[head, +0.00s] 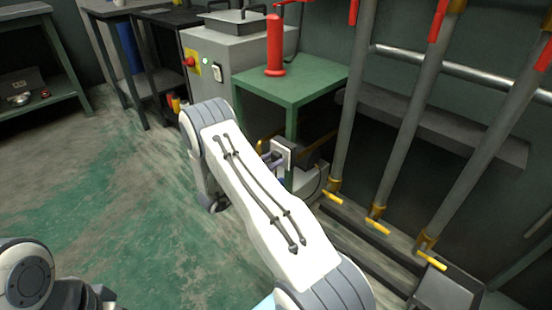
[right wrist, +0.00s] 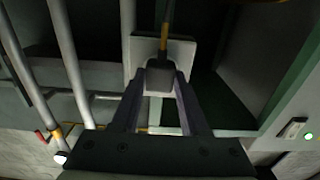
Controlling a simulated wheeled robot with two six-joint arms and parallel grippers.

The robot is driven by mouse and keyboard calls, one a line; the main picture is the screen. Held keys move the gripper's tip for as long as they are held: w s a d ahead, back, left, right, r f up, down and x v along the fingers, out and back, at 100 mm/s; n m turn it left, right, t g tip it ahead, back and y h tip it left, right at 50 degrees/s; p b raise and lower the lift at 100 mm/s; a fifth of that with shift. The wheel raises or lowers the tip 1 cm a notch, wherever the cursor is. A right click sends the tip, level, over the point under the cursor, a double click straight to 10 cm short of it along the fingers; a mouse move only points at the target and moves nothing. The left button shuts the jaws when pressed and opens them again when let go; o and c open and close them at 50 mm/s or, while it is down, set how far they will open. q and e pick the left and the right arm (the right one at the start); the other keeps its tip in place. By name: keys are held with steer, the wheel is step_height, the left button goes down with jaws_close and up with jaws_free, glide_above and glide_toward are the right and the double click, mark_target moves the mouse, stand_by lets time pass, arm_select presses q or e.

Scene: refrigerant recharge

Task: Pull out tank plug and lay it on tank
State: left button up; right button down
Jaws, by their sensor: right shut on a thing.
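My right arm reaches across the head view to below the green table. My right gripper (right wrist: 160,82) is shut on a dark grey block, which I take for the plug (right wrist: 160,75). A thin dark and orange rod or lead (right wrist: 165,35) runs up from it. A white plate (right wrist: 145,50) is behind the plug; it also shows in the head view (head: 284,153). I cannot tell whether plug and plate touch. A dark rounded body (head: 312,152) beside the plate may be the tank, but it is mostly hidden. Part of my left arm shows at bottom left; its jaws are unclear.
The green table (head: 300,80) with a red cylinder (head: 275,48) stands above the work spot. A grey machine (head: 222,60) is to its left. Vertical pipes (head: 415,110) with yellow-handled valves (head: 377,226) stand on the right. Open floor lies on the left.

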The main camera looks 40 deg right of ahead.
steer(key=shift+s+a+p, duration=0.2)
steer(key=shift+a+p, duration=0.2)
steer(key=shift+a, duration=2.55)
